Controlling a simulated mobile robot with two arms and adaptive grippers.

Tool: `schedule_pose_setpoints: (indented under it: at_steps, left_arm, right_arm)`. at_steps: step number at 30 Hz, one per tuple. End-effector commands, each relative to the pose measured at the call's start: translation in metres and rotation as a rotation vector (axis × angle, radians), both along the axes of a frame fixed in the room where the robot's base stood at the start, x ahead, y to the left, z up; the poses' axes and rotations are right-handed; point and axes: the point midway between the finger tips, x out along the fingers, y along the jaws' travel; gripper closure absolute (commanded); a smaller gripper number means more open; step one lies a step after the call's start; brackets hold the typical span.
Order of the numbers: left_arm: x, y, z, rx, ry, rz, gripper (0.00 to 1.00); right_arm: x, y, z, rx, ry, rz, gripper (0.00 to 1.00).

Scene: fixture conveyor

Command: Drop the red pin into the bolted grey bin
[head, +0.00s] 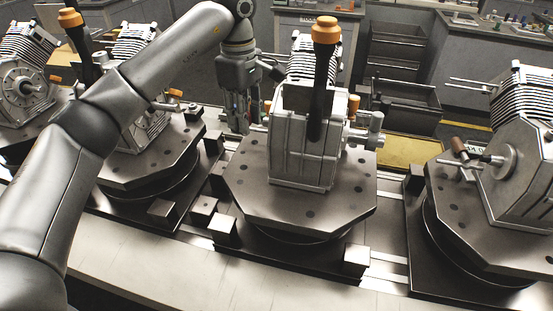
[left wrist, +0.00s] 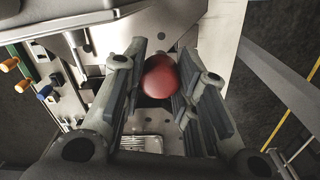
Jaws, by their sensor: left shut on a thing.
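My left gripper (head: 240,122) hangs fingers-down just left of the grey housing in the middle of the head view. In the left wrist view, the red pin (left wrist: 163,78) shows as a rounded red end between the gripper's fingers (left wrist: 160,95), which are shut on it. I cannot make out the pin in the head view. Dark grey open bins (head: 405,105) stand behind and to the right of the housing. I cannot tell which bin is bolted. My right gripper is not in view.
A similar fixture (head: 480,235) is at the right, others at the left. A yellow surface (head: 410,158) lies behind.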

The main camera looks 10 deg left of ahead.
Motion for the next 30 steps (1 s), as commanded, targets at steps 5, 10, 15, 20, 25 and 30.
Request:
schedule_pose_setpoints:
  at_steps: [5,10,15,20,25,30]
  left_arm:
    - [-0.002,0.0,-0.043,0.001,0.008,-0.001,0.89]
    - [-0.002,0.0,-0.087,0.0,0.007,-0.002,0.89]
    - [-0.002,0.0,-0.118,0.0,0.003,-0.001,0.89]
    - [-0.001,0.0,-0.13,0.0,0.001,-0.001,0.89]
    - [-0.002,0.0,-0.149,0.0,0.005,0.0,0.89]
    - [-0.001,0.0,-0.167,0.0,0.001,-0.001,0.89]
  right_arm:
    - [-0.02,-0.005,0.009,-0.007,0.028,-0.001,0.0]
    - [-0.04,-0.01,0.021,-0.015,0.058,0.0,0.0]
    - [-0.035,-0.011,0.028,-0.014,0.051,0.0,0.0]
    - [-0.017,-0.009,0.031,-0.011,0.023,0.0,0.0]
    - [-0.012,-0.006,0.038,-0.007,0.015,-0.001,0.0]
    - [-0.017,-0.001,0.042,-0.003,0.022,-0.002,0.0]
